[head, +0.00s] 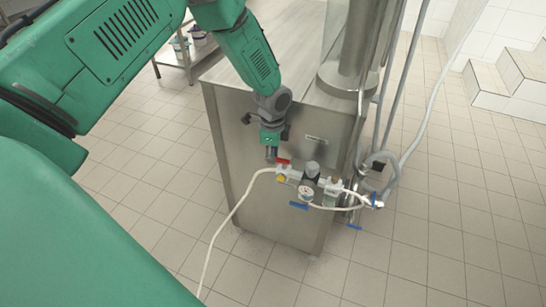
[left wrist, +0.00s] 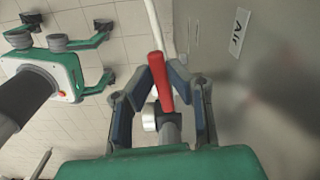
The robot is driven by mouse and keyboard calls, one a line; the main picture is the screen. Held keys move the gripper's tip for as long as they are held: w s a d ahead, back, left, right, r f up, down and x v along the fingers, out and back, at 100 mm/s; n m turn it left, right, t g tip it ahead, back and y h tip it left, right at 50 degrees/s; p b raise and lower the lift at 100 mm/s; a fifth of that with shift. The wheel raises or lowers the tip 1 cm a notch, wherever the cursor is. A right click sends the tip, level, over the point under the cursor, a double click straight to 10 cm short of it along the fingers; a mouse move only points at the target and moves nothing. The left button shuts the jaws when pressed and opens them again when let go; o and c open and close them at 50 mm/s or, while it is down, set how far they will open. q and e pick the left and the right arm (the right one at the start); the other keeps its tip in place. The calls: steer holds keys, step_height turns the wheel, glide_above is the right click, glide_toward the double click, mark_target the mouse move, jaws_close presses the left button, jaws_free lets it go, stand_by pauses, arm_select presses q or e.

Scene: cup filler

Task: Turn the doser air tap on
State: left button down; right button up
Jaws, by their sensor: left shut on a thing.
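The red tap handle (head: 284,161) sits at the left end of a row of air fittings on the front of the steel cabinet. My left gripper (head: 271,153) points down at this handle from above. In the left wrist view the red handle (left wrist: 157,78) stands between the fingers of my left gripper (left wrist: 167,72), which is shut on it. The valve body (left wrist: 168,128) shows below the handle, between the finger links. My right gripper (left wrist: 108,55) shows at the upper left of the left wrist view, with its fingers apart and empty. It is not in the head view.
A gauge (head: 306,192), a blue handle (head: 299,205) and another blue handle (head: 355,226) lie right of the red handle. A white hose (head: 232,212) hangs left. Tiled floor is clear in front.

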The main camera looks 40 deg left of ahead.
arm_select(q)
steer(key=shift+w+a+m, duration=0.15)
steer(key=shift+w+m, duration=0.2)
steer(key=shift+m, duration=0.35)
steer(key=shift+r, duration=0.1)
steer(key=c, duration=1.6)
jaws_free()
steer(key=shift+o, duration=0.3)
step_height(320, 180, up, 12)
steer(key=shift+f, duration=0.2)
